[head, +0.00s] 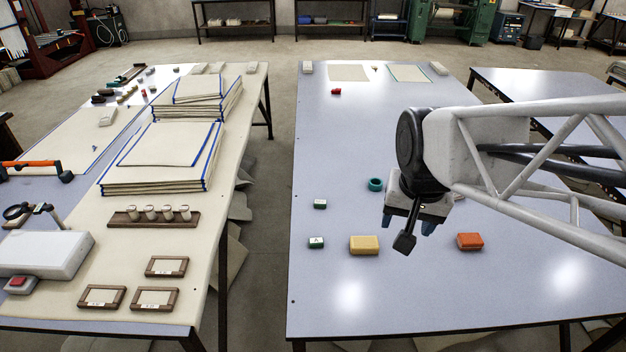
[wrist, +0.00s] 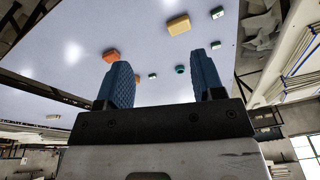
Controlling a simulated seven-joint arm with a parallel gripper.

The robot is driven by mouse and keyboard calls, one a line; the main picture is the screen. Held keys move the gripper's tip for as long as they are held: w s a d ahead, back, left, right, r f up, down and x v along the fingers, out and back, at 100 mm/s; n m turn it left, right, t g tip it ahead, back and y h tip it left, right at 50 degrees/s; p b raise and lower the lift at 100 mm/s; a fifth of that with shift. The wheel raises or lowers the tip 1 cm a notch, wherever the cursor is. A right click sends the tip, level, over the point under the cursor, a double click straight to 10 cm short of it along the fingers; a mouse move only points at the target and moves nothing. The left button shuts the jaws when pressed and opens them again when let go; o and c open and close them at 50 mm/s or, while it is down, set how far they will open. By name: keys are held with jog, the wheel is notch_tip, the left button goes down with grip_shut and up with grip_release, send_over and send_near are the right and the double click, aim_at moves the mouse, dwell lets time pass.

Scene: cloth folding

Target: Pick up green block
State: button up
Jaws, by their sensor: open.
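Two small green blocks with pale, marked tops lie on the right-hand table in the head view. The nearer green block (head: 316,243) is left of the yellow block, and the farther green block (head: 320,204) is behind it. In the wrist view green blocks show at the upper right (wrist: 217,14) and just beyond the right finger (wrist: 216,45). My gripper (head: 409,225) is open and empty above the table, right of both green blocks.
A yellow block (head: 364,245) lies between the nearer green block and my gripper. An orange block (head: 470,241) lies to the right, and a teal ring (head: 375,185) farther back. A red item (head: 336,91) is near the far end. The table's front is clear.

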jog(key=w+a+f+m, duration=0.3)
jog(key=w+f+m, duration=0.15)
jog(key=w, duration=0.45)
jog(key=m+g, duration=0.2)
jog(key=m, duration=0.7)
send_near(318, 240)
jog(key=shift+s+f, duration=0.25)
jog(key=shift+s, duration=0.05)
jog(key=shift+w+a+f+m, duration=0.15)
jog(key=shift+f+m, duration=0.1)
jog(key=shift+f, duration=0.25)
jog(key=shift+f, duration=1.3)
jog(key=shift+f, duration=0.1)
jog(key=shift+w+f, duration=0.1)
jog(key=shift+f, duration=1.15)
jog(key=shift+w+f, duration=0.15)
jog(key=shift+f, duration=1.1)
